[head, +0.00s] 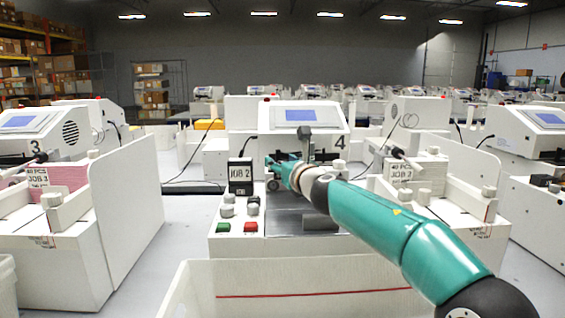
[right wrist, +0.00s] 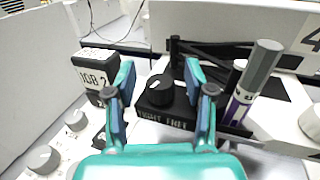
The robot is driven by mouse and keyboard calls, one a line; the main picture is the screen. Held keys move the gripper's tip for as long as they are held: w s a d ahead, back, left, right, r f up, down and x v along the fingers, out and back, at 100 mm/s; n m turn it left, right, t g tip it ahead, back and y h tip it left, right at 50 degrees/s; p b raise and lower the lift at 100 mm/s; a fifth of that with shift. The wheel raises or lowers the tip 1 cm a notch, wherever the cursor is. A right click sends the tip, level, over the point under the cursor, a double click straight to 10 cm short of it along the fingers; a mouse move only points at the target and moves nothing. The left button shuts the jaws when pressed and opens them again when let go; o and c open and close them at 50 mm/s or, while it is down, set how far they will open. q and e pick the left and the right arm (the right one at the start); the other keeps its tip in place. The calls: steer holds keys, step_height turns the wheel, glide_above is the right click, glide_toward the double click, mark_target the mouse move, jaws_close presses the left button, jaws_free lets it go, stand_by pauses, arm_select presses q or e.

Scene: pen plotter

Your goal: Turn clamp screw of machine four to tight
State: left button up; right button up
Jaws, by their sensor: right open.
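Machine four (head: 300,118) stands in the middle of the head view, with a black "4" on its white front. In the head view my right gripper (head: 278,172) hides the knob. My left gripper is not in view.
A grey-capped pen with a purple band (right wrist: 255,82) stands right of the fingers. A black "JOB 2" sign (right wrist: 96,68) stands left of them. Grey knobs, a green button (head: 223,228) and a red button (head: 251,227) are on the front panel. A white bin (head: 300,275) is in front.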

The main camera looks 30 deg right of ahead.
jaws_close()
steer(key=shift+a+r+m+g+h+p, duration=0.1)
steer(key=shift+m+g+h+p, duration=0.3)
steer(key=shift+m+h+p, duration=0.5)
steer(key=shift+a+m+g+h+p, duration=0.1)
steer(key=shift+m+g+h+p, duration=0.4)
steer(key=shift+h, duration=0.8)
steer(key=shift+d+m+g+h+p, duration=0.15)
steer(key=shift+m+g+h+p, duration=0.9)
steer(key=shift+m+h, duration=0.7)
jaws_free()
steer(key=shift+s, duration=0.1)
